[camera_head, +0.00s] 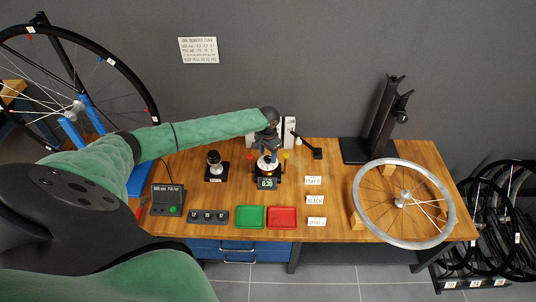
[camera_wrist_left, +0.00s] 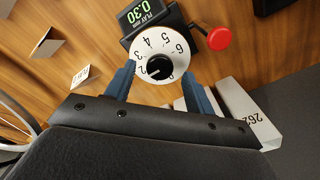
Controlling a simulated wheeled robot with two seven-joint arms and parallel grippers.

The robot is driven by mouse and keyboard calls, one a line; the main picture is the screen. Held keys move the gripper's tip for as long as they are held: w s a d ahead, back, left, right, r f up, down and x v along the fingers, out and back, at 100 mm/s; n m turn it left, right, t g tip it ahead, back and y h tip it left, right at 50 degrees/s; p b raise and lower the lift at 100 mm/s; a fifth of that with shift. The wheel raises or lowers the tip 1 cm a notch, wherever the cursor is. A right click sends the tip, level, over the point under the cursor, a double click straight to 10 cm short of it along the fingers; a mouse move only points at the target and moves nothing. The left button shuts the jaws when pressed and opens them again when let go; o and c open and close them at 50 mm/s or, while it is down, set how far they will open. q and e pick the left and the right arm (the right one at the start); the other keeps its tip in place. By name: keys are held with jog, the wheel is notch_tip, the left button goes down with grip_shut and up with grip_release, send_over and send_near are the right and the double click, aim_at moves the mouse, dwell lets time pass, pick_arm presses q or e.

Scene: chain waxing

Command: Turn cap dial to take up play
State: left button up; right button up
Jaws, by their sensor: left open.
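The cap dial (camera_wrist_left: 152,45) is a white numbered disc with a black centre knob (camera_wrist_left: 159,68). It is on a black stand whose green display (camera_wrist_left: 143,12) reads 0.30 play mm. In the head view, the dial (camera_head: 265,166) and display (camera_head: 267,183) are at the middle of the bench. My left gripper (camera_wrist_left: 158,73) is open, with one blue finger on each side of the knob in the wrist view. I see no contact, and cannot tell the height gap. In the head view my left gripper (camera_head: 268,150) is over the dial, partly hiding the stand. My right gripper is not in view.
A red knob (camera_wrist_left: 219,38) is close beside the dial. A white block marked 262 (camera_wrist_left: 250,115) stands near my right finger. Green (camera_head: 250,217) and red (camera_head: 282,217) trays lie in front. A wheel (camera_head: 359,205) lies at right; a black stand (camera_head: 380,125) rises behind.

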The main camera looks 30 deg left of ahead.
pick_arm(q)
jog(key=shift+f, duration=0.75)
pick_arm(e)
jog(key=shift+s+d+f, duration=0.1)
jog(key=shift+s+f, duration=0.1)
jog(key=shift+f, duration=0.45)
pick_arm(q)
jog(key=shift+c, duration=0.4)
jog(key=c, duration=0.9)
jog(key=shift+m, duration=0.4)
